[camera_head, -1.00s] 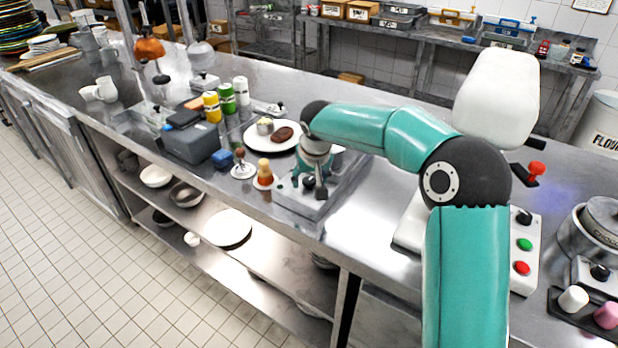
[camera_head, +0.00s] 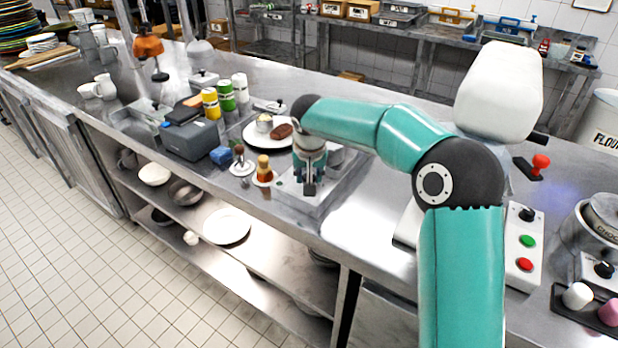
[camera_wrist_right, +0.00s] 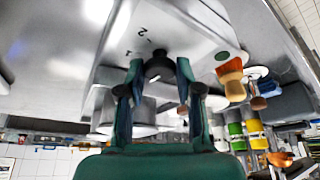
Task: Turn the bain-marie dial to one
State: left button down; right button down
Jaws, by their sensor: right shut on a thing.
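The bain-marie's sloped pale control panel (camera_head: 320,204) is at the counter's front edge in the head view. It also fills the upper middle of the right wrist view (camera_wrist_right: 185,28), with number marks and a green spot beside the dial. The black dial (camera_wrist_right: 159,66) sits between my right gripper's fingertips (camera_wrist_right: 158,80), which are shut on it. In the head view my right gripper (camera_head: 309,186) points down at the panel and hides most of the dial. I cannot tell which number the dial points at. My left gripper is in neither view.
A white plate (camera_head: 256,139) with food stands behind the panel. A grey box (camera_head: 188,141) is farther left. A button box (camera_head: 522,249) is at the right.

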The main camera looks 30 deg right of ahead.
jog(key=shift+w+f+m+h+b, duration=0.1)
jog(key=shift+m+h+b, duration=0.25)
jog(key=shift+m, duration=0.55)
jog(key=m+g, duration=0.1)
jog(key=m, duration=0.1)
jog(key=shift+a+m+h, duration=0.15)
jog(key=shift+m+h, duration=0.15)
jog(key=shift+h, duration=0.05)
jog(key=m+g, duration=0.1)
jog(key=m, duration=0.1)
jog(key=shift+w+m, duration=0.1)
jog(key=shift+m, duration=0.2)
jog(key=shift+w+m+g+h+p, duration=0.1)
jog(key=shift+m+g+h+p, duration=0.4)
jog(key=shift+m, duration=1)
jog(key=c, duration=0.8)
grip_release()
jog(key=shift+o, duration=0.2)
jog(key=shift+r, duration=0.2)
jog(key=v, duration=1.1)
jog(key=shift+r, duration=0.4)
